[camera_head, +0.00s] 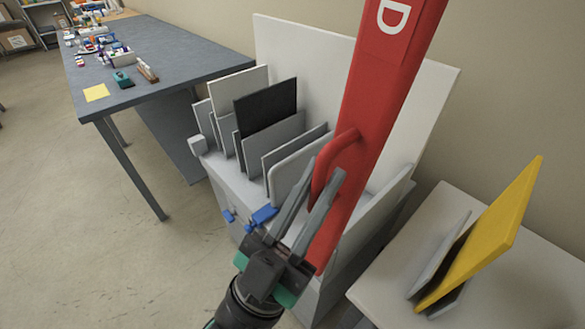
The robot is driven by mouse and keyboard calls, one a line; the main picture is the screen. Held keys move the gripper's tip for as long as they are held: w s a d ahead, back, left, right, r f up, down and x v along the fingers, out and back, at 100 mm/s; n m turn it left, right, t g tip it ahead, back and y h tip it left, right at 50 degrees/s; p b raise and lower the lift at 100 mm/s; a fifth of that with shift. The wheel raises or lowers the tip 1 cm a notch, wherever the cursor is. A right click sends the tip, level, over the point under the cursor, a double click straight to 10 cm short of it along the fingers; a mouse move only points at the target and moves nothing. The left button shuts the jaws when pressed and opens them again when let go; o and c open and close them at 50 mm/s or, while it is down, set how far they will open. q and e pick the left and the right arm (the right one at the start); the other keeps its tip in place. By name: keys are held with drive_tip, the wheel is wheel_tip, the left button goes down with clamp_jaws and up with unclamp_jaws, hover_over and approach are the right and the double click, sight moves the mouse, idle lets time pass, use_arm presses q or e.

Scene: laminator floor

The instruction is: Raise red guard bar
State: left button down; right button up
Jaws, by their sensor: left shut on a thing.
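The red guard bar (375,100) is a long red beam with a white letter "D" on it. It runs slanted from the top right down across the front of the grey laminator machine (244,192). A red loop handle (322,175) sticks out from its left side. My left gripper (322,178) reaches up from the bottom, with its two grey fingers at the handle. It is shut on the handle. The fingers partly hide the lower handle and the bar's edge. My right gripper is not in view.
Grey, black and white panels (266,108) stand upright in the machine. A blue-grey table (160,52) with small items is at upper left. A white table (490,290) holding a tilted yellow panel (490,235) is at right. The floor at left is clear.

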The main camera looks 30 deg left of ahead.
use_arm(q)
drive_tip(key=shift+d, duration=0.15)
drive_tip(key=c, duration=1.3)
unclamp_jaws()
drive_tip(key=o, duration=0.5)
drive_tip(key=shift+d+f, duration=0.1)
drive_tip(key=shift+d, duration=0.15)
drive_tip(key=shift+c, duration=0.2)
drive_tip(key=shift+a, duration=0.1)
drive_tip(key=b+v, duration=0.3)
drive_tip(key=v, duration=0.8)
drive_tip(key=shift+s+f+b, duration=0.2)
drive_tip(key=shift+s+b, duration=0.05)
drive_tip(key=shift+b, duration=0.1)
drive_tip(key=shift+a, duration=0.1)
